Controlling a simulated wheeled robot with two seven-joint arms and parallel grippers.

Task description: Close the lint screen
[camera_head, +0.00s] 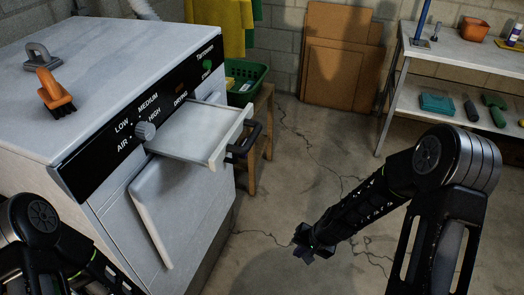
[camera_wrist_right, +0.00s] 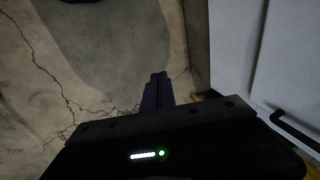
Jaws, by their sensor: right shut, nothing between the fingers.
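The lint screen (camera_head: 196,133) is a flat white drawer with a black handle (camera_head: 244,141). It is pulled out from the front of the white dryer (camera_head: 100,60), below the control panel. My right gripper (camera_head: 304,250) is shut and empty, low over the floor, to the right of the dryer and apart from the handle. Its shut fingers show in the right wrist view (camera_wrist_right: 157,92), with a black handle (camera_wrist_right: 294,130) on a white surface at the right. My left arm shows at the lower left of the head view, but its gripper is out of frame.
A grey brush (camera_head: 40,56) and an orange brush (camera_head: 55,92) stand on the dryer top. A green basket (camera_head: 243,82) sits on a wooden stool (camera_head: 264,120) behind the drawer. A shelf table (camera_head: 450,50) stands at the right. The floor between is clear.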

